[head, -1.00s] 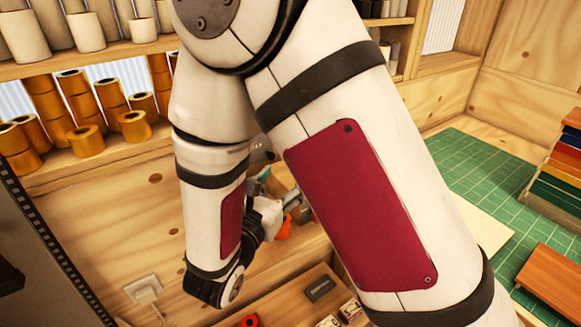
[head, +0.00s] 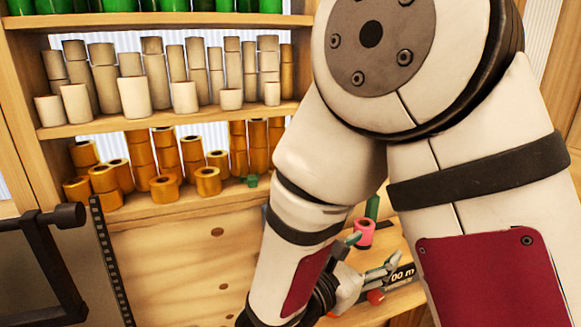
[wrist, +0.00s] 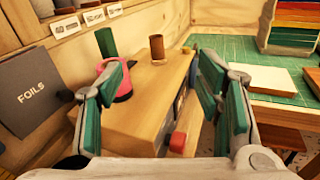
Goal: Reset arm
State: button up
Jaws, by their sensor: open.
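My gripper (wrist: 165,98) is open in the wrist view, with its two green-padded fingers wide apart and nothing between them. Beyond the fingers is a wooden box-like block (wrist: 150,105). A pink roll (wrist: 122,82), partly hidden by the left finger, is at its left side. A dark green roll (wrist: 106,42) and a brown roll (wrist: 157,48) stand farther back. In the head view my gripper (head: 385,272) shows small beside my white arm, below the pink roll (head: 364,233). Much of the gripper is hidden there by my arm.
Shelves hold cream rolls (head: 133,92) and gold rolls (head: 165,187). A dark panel marked FOILS (wrist: 35,90) stands at left in the wrist view. A green cutting mat (wrist: 230,50) and a rack of coloured sheets (wrist: 292,25) are at right.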

jog(key=s+d+r+m+g+y, duration=0.35)
jog(key=s+d+m+g, duration=0.75)
jog(key=s+m, duration=0.4)
jog(key=s+a+r+m+t+y, duration=0.2)
jog(key=a+r+m+t+y, duration=0.3)
jog(key=a+m+y, duration=0.3)
jog(key=shift+s+a+r+m+y, duration=0.15)
jog(key=shift+s+r+m+y, duration=0.25)
jog(key=shift+m+y, duration=0.55)
